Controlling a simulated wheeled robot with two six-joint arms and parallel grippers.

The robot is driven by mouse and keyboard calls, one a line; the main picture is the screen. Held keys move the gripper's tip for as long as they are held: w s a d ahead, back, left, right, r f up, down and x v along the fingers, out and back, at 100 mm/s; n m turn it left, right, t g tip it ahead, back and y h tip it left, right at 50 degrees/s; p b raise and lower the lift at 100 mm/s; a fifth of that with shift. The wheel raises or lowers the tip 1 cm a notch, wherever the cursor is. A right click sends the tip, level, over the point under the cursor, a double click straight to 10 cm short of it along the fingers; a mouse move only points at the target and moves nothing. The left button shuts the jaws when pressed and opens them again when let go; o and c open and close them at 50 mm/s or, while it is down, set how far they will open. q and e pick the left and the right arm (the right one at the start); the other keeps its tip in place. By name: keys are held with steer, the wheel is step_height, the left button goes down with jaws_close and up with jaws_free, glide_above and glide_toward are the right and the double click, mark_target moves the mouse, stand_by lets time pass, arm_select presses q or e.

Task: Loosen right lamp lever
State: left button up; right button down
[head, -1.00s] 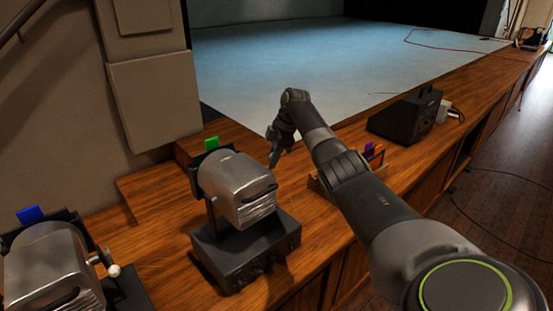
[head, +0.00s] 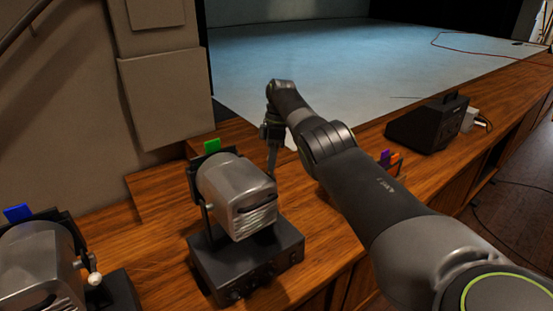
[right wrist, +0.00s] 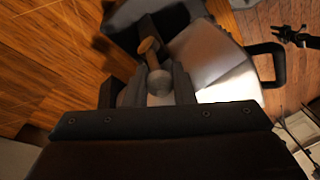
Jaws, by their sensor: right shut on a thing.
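The right lamp (head: 237,190) is a silver spotlight with a green tab (head: 211,146), on a dark box base (head: 245,265) on the wooden desk. My right gripper (head: 272,168) reaches down at the lamp's right side. In the right wrist view its fingers (right wrist: 155,88) are shut around the pale round knob (right wrist: 160,80) of the lamp's lever (right wrist: 150,52). The lamp's silver housing (right wrist: 213,60) lies just right of them there. In the head view the lever is hidden or too small to make out. My left gripper is not clearly seen.
A second silver lamp (head: 40,265) with a blue tab (head: 18,213) and a white knob (head: 95,279) stands at the lower left. A black wedge-shaped box (head: 428,123) stands on the desk to the right. Small coloured items (head: 389,160) sit beyond my right arm.

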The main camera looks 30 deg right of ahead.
steer(key=shift+f, duration=0.15)
stand_by(0.5)
steer(key=c, duration=1.3)
jaws_free()
steer(key=shift+w, duration=0.1)
steer(key=shift+o, duration=0.2)
